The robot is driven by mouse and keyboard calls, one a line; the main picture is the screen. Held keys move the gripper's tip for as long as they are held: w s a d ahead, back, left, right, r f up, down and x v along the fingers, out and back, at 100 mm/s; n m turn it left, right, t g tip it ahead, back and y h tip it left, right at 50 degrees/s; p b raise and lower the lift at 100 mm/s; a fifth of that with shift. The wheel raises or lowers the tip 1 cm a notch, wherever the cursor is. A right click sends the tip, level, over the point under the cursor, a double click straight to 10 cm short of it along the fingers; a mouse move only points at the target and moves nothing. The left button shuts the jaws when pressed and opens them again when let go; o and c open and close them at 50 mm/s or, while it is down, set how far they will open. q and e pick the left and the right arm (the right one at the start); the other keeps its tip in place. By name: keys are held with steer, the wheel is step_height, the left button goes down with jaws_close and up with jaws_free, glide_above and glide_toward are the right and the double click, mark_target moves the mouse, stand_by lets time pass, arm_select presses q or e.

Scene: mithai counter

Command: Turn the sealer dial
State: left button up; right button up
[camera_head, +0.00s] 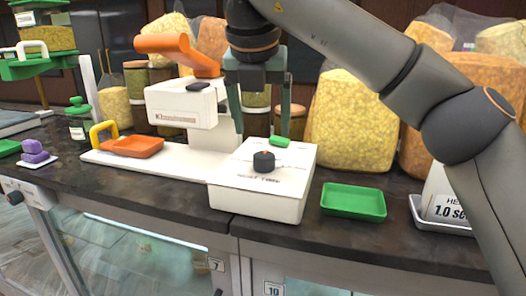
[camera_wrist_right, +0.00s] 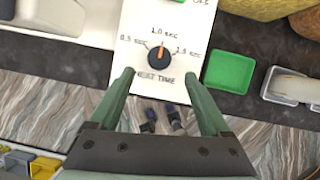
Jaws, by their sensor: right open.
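The sealer dial (camera_head: 264,161) is a round black knob with an orange pointer line on top of the white sealer box (camera_head: 258,205). In the right wrist view the dial (camera_wrist_right: 158,55) has its pointer toward the "1.0 sec" mark, with "0.5 sec" on the left and "1.5 sec" on the right. My right gripper (camera_head: 263,138) is open and empty, pointing down above the box near the dial. In the right wrist view its fingertips (camera_wrist_right: 158,76) stand apart on either side of the dial's near edge, not visibly touching it. My left gripper does not show.
The white sealer press (camera_head: 185,103) with an orange handle stands behind left. Bags of snacks (camera_head: 352,125) line the back. The counter edge is close in front.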

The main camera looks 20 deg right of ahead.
mark_target(264, 155)
steer(key=x, duration=0.7)
steer(key=shift+p, duration=0.35)
jaws_close()
